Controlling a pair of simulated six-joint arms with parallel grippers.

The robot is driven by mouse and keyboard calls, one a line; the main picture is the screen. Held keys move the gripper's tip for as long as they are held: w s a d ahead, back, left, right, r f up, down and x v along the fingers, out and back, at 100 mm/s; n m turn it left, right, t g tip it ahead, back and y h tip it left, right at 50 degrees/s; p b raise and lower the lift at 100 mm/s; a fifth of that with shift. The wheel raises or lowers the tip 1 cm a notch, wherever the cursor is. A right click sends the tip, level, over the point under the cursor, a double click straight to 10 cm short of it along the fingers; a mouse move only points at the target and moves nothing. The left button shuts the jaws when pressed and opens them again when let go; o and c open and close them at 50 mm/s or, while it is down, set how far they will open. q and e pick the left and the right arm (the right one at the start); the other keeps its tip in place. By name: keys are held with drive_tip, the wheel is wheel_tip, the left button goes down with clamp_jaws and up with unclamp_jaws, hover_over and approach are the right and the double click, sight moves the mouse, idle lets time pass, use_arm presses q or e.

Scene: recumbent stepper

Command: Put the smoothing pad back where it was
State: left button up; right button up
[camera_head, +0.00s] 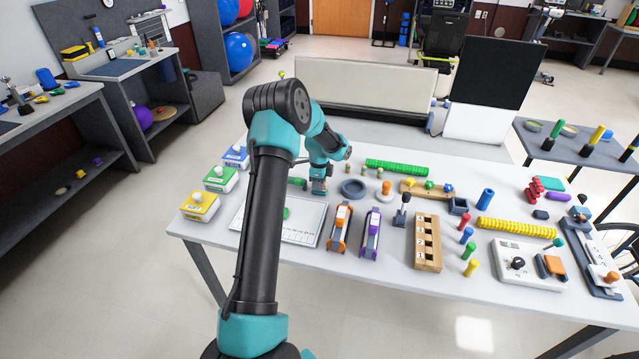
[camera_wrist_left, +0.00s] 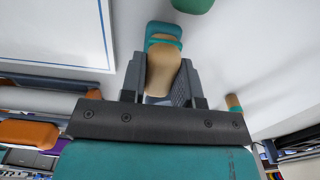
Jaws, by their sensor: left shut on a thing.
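The smoothing pad (camera_wrist_left: 164,68) has a rounded wooden handle and a teal base. My left gripper (camera_wrist_left: 161,82) is shut on the handle, with a finger on each side in the left wrist view. In the head view the left gripper (camera_head: 318,184) is low over the far left part of the table, just beyond the white board (camera_head: 308,232). I cannot tell whether the pad's base touches the table. My right gripper is in neither view.
A green piece (camera_wrist_left: 192,4) is close to the pad. A small wooden peg (camera_wrist_left: 234,102) stands beside the gripper. Yellow, green and blue button boxes (camera_head: 200,206) line the left edge.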

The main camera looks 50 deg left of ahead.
use_arm(q)
drive_tip(key=shift+f, duration=0.1)
drive_tip(key=o, duration=0.9)
drive_tip(key=shift+c, duration=0.2)
wheel_tip(320, 180, up, 12)
idle(0.7)
